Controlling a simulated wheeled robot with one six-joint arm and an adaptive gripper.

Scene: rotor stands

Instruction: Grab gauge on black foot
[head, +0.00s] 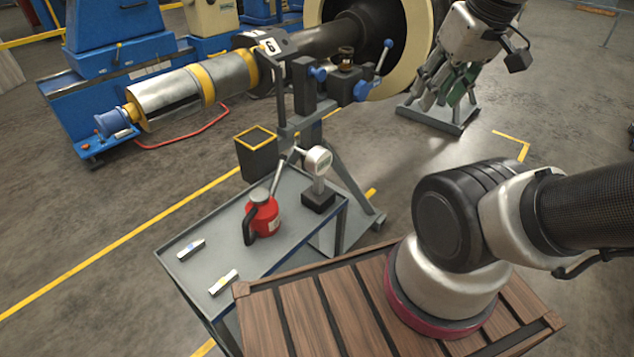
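The gauge (318,161) has a round pale dial head on a short post. Its black block foot (318,199) stands upright on the right part of the grey cart top (215,275). My gripper (440,95) is at the upper right, pointing down, well apart from the gauge and to its right. Its fingers overlap a grey and green stand behind them, so I cannot tell whether they are open or shut. Nothing touches the gauge's dial from my arm.
A red oil can (263,216) with a long spout stands close left of the gauge. Two small pale blocks (191,249) (223,283) lie at the cart's front left. A dark bin (256,155) and the rotor stand (330,125) with blue-knobbed clamps rise behind.

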